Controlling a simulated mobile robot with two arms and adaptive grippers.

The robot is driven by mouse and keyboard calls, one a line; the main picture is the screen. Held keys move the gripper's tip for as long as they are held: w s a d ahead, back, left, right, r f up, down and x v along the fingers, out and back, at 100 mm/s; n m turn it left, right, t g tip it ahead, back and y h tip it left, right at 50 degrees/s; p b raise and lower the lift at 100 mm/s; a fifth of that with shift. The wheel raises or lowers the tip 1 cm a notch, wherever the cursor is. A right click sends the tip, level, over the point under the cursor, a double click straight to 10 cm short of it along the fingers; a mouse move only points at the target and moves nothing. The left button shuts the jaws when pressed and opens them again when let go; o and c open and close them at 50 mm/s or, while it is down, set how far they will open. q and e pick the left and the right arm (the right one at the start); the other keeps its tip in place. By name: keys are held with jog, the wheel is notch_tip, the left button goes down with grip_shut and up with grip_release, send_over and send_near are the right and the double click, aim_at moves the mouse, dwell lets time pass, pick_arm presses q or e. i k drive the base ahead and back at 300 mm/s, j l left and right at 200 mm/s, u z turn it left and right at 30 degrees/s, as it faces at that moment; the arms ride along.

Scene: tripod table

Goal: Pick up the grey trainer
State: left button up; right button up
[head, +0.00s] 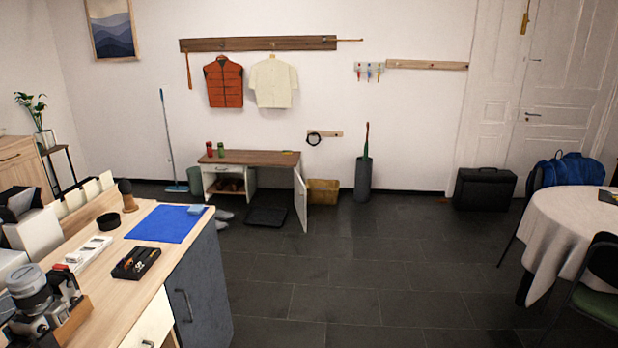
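A pair of small grey shapes that look like trainers lies on the dark floor in the head view, left of the low bench's front and partly beside the counter's corner. One grey trainer (224,214) is a little farther back. The other grey shoe (221,225) is just in front of it. They are too small to make out details. Neither of my grippers shows in this view.
A low wooden bench (262,158) with an open white door (300,199) stands at the wall. A dark tray (267,216) lies before it. A counter (190,268) fills the left foreground. A round table (570,225) stands right. The middle floor is clear.

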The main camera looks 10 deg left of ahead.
aim_at(220, 215)
jog(key=i, duration=1.2)
jog(key=i+u, duration=0.15)
jog(key=i, duration=1.05)
jog(key=i+l, duration=0.2)
jog(key=i, duration=1)
jog(key=i+j+u, duration=0.1)
jog(key=i+u, duration=0.35)
jog(key=i+l+u, duration=0.1)
jog(key=i+u, duration=0.35)
jog(key=i+l+u, duration=0.3)
jog(key=i+u, duration=0.15)
jog(key=i+j+z, duration=0.25)
jog(key=z, duration=0.25)
jog(key=i+j+z, duration=0.25)
jog(key=z, duration=0.2)
jog(key=i+j+z, duration=0.15)
jog(key=j+z, duration=0.35)
